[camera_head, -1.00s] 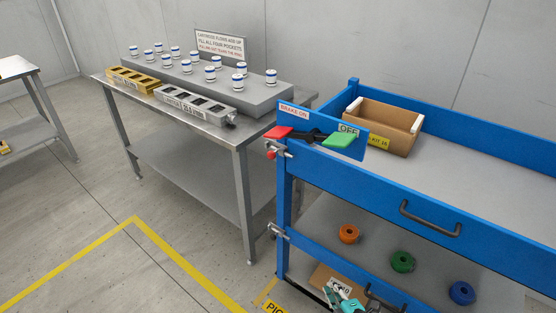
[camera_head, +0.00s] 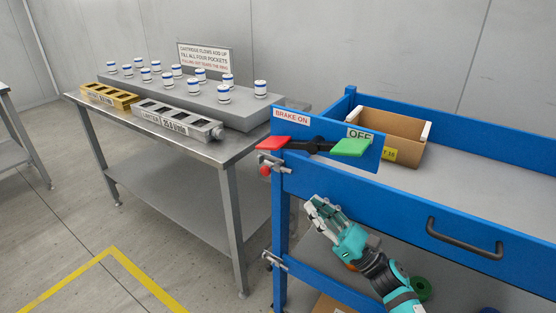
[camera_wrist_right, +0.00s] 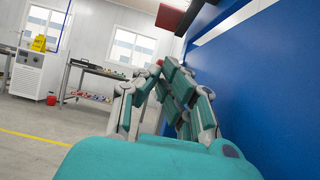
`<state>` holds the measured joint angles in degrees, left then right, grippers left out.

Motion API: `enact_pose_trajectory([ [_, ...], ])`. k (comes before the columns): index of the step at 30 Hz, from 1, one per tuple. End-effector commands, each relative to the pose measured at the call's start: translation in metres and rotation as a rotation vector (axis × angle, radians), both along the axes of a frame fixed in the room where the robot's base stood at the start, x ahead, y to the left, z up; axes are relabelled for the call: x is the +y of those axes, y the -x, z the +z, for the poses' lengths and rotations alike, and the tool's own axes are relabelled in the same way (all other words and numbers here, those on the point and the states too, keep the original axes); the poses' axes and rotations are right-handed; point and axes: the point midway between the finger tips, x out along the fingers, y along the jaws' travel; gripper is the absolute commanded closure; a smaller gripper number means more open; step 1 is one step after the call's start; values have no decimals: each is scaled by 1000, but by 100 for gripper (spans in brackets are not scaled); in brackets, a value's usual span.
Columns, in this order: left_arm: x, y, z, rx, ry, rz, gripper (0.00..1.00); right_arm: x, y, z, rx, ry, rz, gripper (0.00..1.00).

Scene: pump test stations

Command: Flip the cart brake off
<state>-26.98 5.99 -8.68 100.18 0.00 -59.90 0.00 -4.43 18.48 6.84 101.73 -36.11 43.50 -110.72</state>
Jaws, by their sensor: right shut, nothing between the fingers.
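The brake rocker on the blue cart (camera_head: 420,205) has a red pedal (camera_head: 273,143) on the left under a "BRAKE ON" label (camera_head: 291,116) and a green pedal (camera_head: 350,147) on the right under an "OFF" label (camera_head: 358,134). The two pedals stand at nearly the same height. My right gripper (camera_head: 315,204) is shut and empty, below the green pedal and in front of the cart's side. In the right wrist view, its fingers (camera_wrist_right: 158,68) come together beside the blue panel, with a red part above. My left gripper is not in view.
A metal table (camera_head: 215,148) with white-and-blue jars and two pocketed trays stands left of the cart. A cardboard box (camera_head: 392,135) sits on the cart top. The cart handle (camera_head: 465,241) juts out at the right.

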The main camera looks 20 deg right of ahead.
Motion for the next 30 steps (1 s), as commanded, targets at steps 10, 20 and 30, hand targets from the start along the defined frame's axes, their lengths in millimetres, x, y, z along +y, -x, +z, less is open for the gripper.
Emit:
enact_pose_trajectory([
  [10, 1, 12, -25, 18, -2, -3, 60, 27, -35, 29, -3, -2, 2, 100],
  [20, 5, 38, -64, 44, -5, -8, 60, 56, -72, 68, 0, 0, 0, 100],
  [30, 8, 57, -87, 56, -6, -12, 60, 59, -76, 88, 2, -2, 1, 100],
])
